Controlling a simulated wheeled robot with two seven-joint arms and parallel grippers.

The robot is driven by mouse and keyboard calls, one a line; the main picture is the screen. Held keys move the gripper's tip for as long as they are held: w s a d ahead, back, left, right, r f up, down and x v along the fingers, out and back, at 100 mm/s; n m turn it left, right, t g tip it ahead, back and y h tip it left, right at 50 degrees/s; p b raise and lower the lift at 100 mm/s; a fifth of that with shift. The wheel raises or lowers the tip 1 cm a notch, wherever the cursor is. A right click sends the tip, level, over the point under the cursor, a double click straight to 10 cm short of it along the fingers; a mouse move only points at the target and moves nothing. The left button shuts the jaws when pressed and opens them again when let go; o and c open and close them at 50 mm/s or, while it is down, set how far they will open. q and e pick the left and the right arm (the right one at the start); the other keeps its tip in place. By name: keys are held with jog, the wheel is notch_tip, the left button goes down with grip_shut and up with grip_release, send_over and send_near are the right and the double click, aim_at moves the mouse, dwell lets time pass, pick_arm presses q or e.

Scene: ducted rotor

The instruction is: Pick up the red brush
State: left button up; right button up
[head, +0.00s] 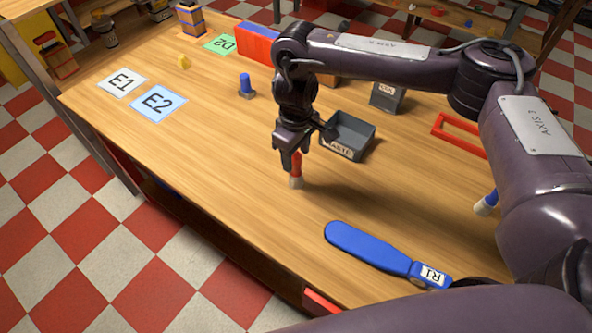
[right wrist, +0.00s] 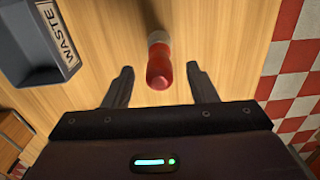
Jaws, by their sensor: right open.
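The red brush (head: 296,180) stands upright on the wooden table, with a red handle on top and a pale lower part. In the right wrist view the red brush (right wrist: 158,68) shows from above, its handle end between the fingertips, with a gap on each side. My right gripper (head: 290,162) is open, pointing down at the brush handle from above. Its two fingers also show in the right wrist view (right wrist: 160,74). Whether a finger touches the handle cannot be told. My left gripper is not in view.
A grey WASTE bin (head: 348,136) stands close behind the brush. A blue paddle (head: 365,243) tagged R1 lies nearer the front edge. A blue brush (head: 486,204) stands at right, partly hidden by my arm. A blue-topped piece (head: 246,86) stands farther back. The table left of the brush is clear.

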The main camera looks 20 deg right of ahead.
jog(key=shift+w+f, duration=0.1)
jog(key=shift+f, duration=0.8)
jog(key=shift+c, duration=0.2)
grip_shut()
jog(key=shift+r, duration=0.15)
